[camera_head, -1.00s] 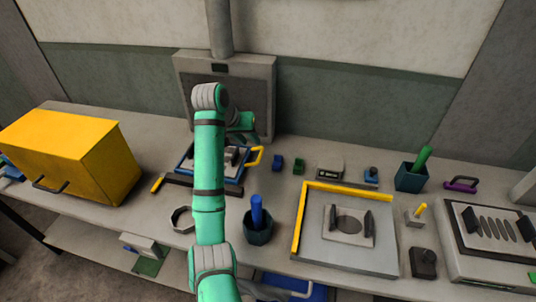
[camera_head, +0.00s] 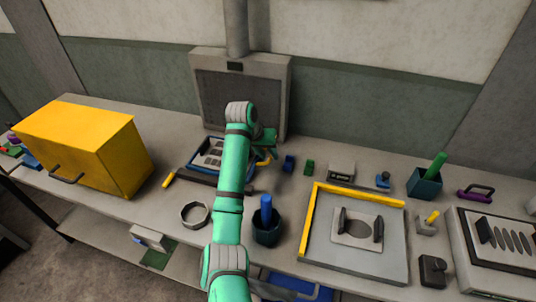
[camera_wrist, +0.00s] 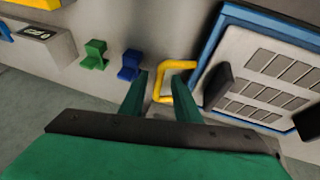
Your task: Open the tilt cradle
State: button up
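The tilt cradle appears to be the blue-framed unit (camera_head: 193,163) with a slotted pale plate, on the bench left of centre, partly hidden by my arm. Its blue frame (camera_wrist: 212,52) and plate fill the right of the wrist view. A yellow loop handle (camera_wrist: 163,70) sticks out from its side; it also shows in the head view (camera_head: 263,162). My gripper (camera_wrist: 160,86) is open, with its two green fingers apart and pointing at the handle. The handle's outer bar appears between the fingertips, with gaps on both sides. Contact cannot be told.
Small blue (camera_wrist: 130,65) and green (camera_wrist: 94,55) blocks stand close beside the handle. A dark cup with a blue rod (camera_head: 266,222), a grey ring (camera_head: 195,214) and a yellow-edged tray (camera_head: 308,225) lie nearer the front. A yellow box (camera_head: 85,140) stands left.

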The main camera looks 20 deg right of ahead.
jog(key=shift+f, duration=0.1)
grip_shut()
jog(key=shift+w, duration=0.1)
jog(key=shift+w+a+r, duration=0.1)
jog(key=shift+r, duration=0.1)
